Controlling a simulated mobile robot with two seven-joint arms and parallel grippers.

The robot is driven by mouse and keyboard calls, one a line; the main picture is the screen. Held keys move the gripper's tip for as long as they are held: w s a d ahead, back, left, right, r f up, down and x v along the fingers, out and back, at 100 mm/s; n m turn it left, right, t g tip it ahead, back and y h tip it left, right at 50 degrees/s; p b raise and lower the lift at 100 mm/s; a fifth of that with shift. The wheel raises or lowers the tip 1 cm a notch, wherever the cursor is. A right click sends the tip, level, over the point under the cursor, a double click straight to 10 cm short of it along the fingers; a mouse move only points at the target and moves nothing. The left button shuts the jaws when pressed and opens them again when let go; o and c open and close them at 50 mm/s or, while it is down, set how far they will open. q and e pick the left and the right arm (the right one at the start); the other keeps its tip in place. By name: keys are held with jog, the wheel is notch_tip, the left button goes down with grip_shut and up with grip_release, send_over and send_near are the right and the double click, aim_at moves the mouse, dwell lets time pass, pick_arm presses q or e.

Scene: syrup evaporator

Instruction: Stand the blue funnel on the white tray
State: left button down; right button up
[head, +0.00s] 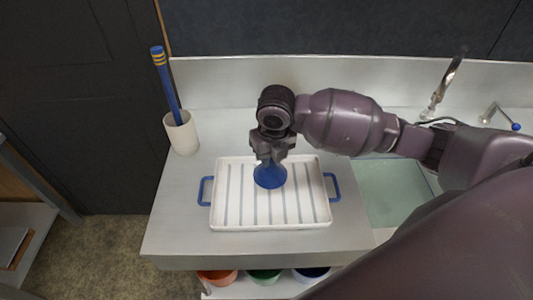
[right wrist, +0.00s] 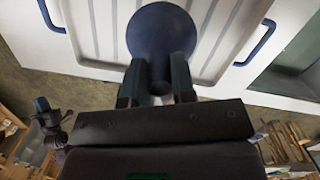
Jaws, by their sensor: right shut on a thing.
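The blue funnel (head: 270,178) is at the middle of the white tray (head: 228,221) in the head view, wide end down and narrow end up. My right gripper (head: 270,158) is above it and shut on its narrow upper part. In the right wrist view the funnel (right wrist: 160,35) sits between the fingers (right wrist: 157,88), its wide round end over the striped tray. I cannot tell whether its rim touches the tray. The tray has grey stripes and a blue handle at each end.
A white cup (head: 182,134) with a blue and yellow-banded stick (head: 166,85) stands left of the tray. A sink (head: 392,190) with a tap (head: 440,90) lies to the right. Coloured containers (head: 264,276) sit below the counter's front edge. The counter (head: 180,225) left of the tray is clear.

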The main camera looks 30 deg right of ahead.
aim_at(270, 175)
jog(key=shift+a+f, duration=0.1)
jog(key=shift+a, duration=0.05)
jog(key=shift+f, duration=3.6)
jog(key=shift+f, duration=0.3)
jog(key=o, duration=1.5)
jog(key=shift+c, duration=0.2)
